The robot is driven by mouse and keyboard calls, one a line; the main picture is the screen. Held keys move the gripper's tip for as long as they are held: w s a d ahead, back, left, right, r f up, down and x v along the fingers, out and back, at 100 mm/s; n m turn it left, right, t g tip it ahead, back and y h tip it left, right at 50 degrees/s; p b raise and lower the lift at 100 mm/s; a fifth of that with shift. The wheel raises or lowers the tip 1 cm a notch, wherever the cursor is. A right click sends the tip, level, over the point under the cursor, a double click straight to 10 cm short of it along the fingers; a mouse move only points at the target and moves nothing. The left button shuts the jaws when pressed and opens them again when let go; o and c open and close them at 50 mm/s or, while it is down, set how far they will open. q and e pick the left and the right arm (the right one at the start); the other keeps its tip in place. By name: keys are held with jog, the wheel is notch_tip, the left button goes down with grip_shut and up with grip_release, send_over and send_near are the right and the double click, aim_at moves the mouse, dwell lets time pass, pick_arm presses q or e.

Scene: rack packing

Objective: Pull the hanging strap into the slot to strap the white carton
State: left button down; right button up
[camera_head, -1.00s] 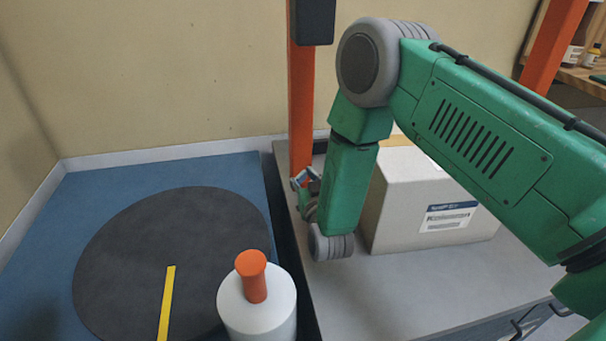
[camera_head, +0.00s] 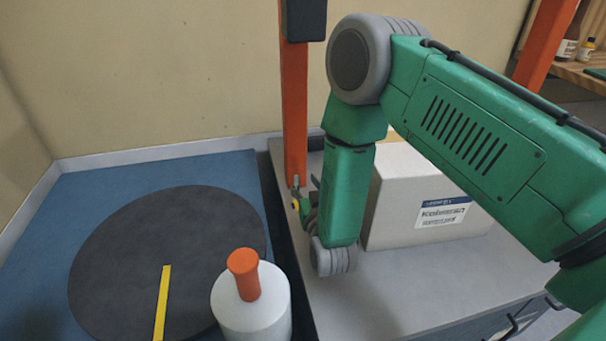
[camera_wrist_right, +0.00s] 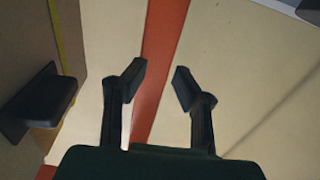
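The white carton (camera_head: 415,215) with a printed label stands on the grey bench, partly behind my right arm. My right gripper (camera_head: 305,185) is left of the carton, in front of the base of an orange post, and shows small and partly hidden by my forearm. In the right wrist view, its two dark fingers (camera_wrist_right: 160,82) are apart with nothing between them; the orange post (camera_wrist_right: 162,45) shows beyond the gap. A thin yellow strip (camera_wrist_right: 56,35) runs at the upper left there; I cannot tell if it is the strap. I cannot make out the slot. My left gripper is not in view.
A dark box (camera_head: 304,18) is fixed high on the orange post (camera_head: 294,110). A blue surface with a black disc (camera_head: 160,255) lies at left. A white cylinder with an orange top (camera_head: 252,310) stands in front. The bench (camera_head: 400,290) is bare in front of the carton.

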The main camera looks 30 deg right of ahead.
jog(key=v, duration=0.8)
jog(key=shift+d, duration=0.15)
jog(key=shift+f, duration=0.1)
